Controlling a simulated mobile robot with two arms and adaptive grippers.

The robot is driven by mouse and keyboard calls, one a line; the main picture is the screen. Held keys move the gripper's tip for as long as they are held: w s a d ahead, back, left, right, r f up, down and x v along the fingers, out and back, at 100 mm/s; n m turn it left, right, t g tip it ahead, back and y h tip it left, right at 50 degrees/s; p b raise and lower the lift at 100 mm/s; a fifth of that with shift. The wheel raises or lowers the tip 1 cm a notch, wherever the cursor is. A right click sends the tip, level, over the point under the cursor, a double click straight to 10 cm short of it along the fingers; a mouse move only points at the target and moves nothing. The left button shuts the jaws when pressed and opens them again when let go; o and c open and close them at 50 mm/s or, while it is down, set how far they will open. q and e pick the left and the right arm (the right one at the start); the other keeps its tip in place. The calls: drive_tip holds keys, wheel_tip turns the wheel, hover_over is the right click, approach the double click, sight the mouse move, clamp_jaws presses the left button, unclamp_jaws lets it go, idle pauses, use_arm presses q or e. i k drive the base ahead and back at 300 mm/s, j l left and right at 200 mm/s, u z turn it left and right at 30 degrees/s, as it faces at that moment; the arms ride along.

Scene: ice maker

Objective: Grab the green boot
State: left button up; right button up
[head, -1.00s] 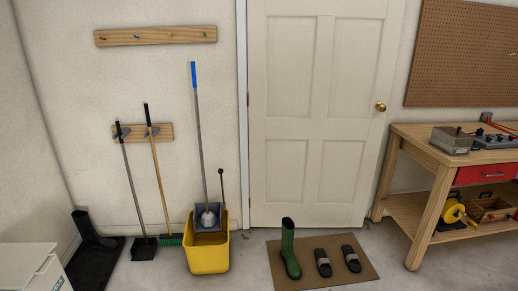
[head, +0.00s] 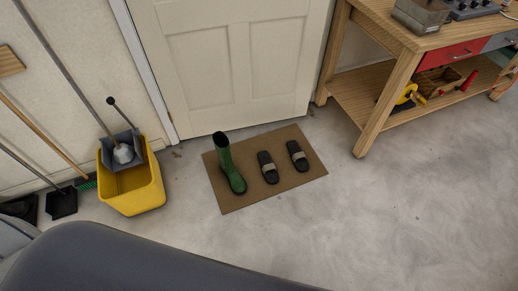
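The green boot (head: 227,164) stands upright on the left part of a brown doormat (head: 236,202), with its dark opening facing up and its toe pointing toward the lower right. It is in the middle of the head view, in front of the closed door. A pair of dark sandals (head: 268,167) lies to its right on the same mat, apart from the boot. Neither of my grippers is in view, and nothing is touching the boot.
A yellow mop bucket (head: 136,189) stands left of the mat. A wooden workbench (head: 372,108) with a lower shelf is at the upper right. A white door (head: 240,60) is behind the mat. The concrete floor (head: 400,210) right of the mat is clear. A dark rounded part of mine fills the lower left.

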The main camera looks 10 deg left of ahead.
sight(238, 186)
drive_tip(key=i+l+u, duration=0.2)
drive_tip(key=i+l, duration=0.15)
drive_tip(key=i, duration=0.2)
drive_tip(key=i+l+u, duration=0.2)
drive_tip(key=i+l, duration=0.2)
drive_tip(key=i, duration=0.1)
